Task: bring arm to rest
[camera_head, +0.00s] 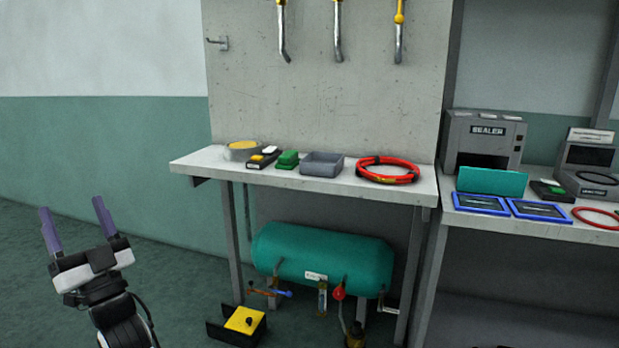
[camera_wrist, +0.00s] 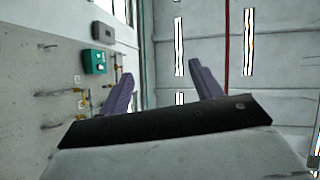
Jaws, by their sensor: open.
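My gripper (camera_head: 76,231) is at the lower left of the head view, raised with its two purple fingers pointing up. The fingers are spread apart with nothing between them. It is clear of the bench and stands in front of the green lower wall and floor. In the wrist view, my gripper (camera_wrist: 163,93) also shows open and empty, with the ceiling and a wall behind it. My forearm runs out of the bottom of the head view.
A narrow bench (camera_head: 210,163) holds a grey tray (camera_head: 322,164), a green block (camera_head: 287,160) and a red hose coil (camera_head: 387,170). Below are a teal tank (camera_head: 322,258) and a yellow-topped box (camera_head: 243,320). A sealer (camera_head: 484,140) stands right. Floor around my gripper looks free.

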